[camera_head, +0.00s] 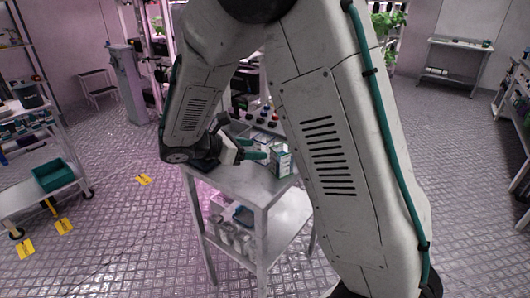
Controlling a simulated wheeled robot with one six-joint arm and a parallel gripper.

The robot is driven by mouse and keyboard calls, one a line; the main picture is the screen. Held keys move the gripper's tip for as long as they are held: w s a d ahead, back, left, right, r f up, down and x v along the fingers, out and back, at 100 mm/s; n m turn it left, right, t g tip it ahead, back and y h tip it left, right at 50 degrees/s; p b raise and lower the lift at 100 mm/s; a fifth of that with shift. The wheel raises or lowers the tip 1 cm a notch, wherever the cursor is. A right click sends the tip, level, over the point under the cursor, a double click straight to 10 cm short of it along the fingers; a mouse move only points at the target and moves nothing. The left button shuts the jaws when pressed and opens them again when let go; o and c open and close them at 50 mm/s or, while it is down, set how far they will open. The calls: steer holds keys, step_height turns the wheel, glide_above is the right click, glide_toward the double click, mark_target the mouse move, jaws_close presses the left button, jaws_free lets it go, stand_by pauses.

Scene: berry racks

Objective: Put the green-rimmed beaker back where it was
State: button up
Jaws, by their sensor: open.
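My gripper (254,155) is low over the metal table, reaching in from the left, with its jaws open. It is small here, and the gap between its fingers is hard to make out. A small white and teal object (282,163) stands at the table's right edge, just right of the gripper and partly behind my arm. I cannot tell whether it is the green-rimmed beaker or a box, nor whether the gripper touches it. No other green-rimmed beaker can be made out. My arm hides much of the table's right side.
The metal table (235,185) holds several small dark and red items (262,115) at its back. Its lower shelf (285,220) carries pale containers. A teal bin (53,175) sits on the left rack. Yellow markers (64,226) lie on the floor.

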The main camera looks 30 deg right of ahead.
steer(key=s+d+r+m+g+y, duration=0.1)
steer(key=s+r+m+y, duration=0.3)
steer(key=s, duration=0.5)
steer(key=s+a+r+m+t+y, duration=0.1)
steer(key=s+a+r+m+y, duration=0.1)
steer(key=s+m, duration=0.4)
steer(key=s+a+r+m+t+y, duration=0.2)
steer(key=s+a+m+y, duration=0.3)
steer(key=s, duration=0.7)
steer(key=shift+s+r+m+y, duration=0.3)
steer(key=shift+r+m+y, duration=0.3)
steer(key=shift+m+y, duration=0.6)
